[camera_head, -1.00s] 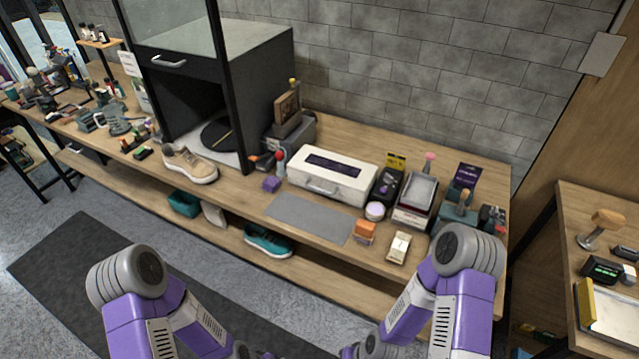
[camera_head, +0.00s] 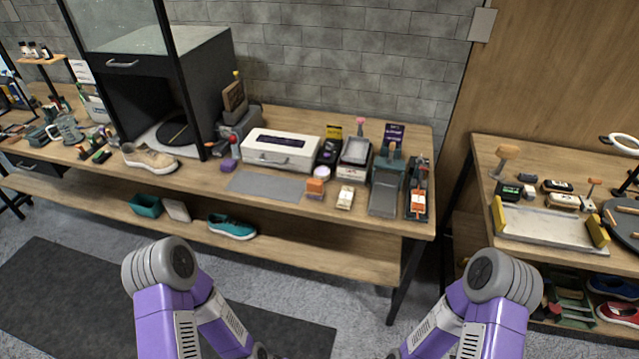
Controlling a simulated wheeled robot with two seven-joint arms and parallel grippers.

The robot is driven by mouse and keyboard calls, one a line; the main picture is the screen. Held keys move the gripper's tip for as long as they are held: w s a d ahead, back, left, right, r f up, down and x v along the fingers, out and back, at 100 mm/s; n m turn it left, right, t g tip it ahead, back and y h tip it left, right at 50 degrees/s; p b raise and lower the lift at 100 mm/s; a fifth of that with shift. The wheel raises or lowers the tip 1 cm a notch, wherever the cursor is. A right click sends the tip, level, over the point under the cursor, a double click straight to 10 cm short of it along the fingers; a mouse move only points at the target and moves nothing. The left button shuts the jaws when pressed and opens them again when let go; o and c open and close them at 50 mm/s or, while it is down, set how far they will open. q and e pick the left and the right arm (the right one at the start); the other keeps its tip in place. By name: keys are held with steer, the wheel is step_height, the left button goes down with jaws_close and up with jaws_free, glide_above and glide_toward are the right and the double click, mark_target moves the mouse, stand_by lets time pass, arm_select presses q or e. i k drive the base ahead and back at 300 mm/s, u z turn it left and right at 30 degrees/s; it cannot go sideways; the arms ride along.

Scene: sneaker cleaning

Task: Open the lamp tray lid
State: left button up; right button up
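A white box (camera_head: 282,152) with a dark panel on its top and a handle on its front stands on the wooden workbench (camera_head: 205,182), right of the black cabinet. Its lid looks shut. No label tells me that it is the lamp tray. A smaller tray (camera_head: 355,150) with a grey top stands to its right. Both my arms reach in from the bottom edge, well short of the bench. My grippers are outside the picture.
A grey mat (camera_head: 266,186) lies in front of the white box. A beige sneaker (camera_head: 149,158) stands by the black cabinet (camera_head: 205,75). A second table (camera_head: 487,159) with a shallow tray (camera_head: 545,229) stands at the right. The floor between has free room.

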mark_target(278, 148)
steer(key=z, duration=0.3)
steer(key=k, duration=0.35)
steer(key=u, duration=1.05)
steer(key=i, duration=0.7)
steer(key=u, duration=0.3)
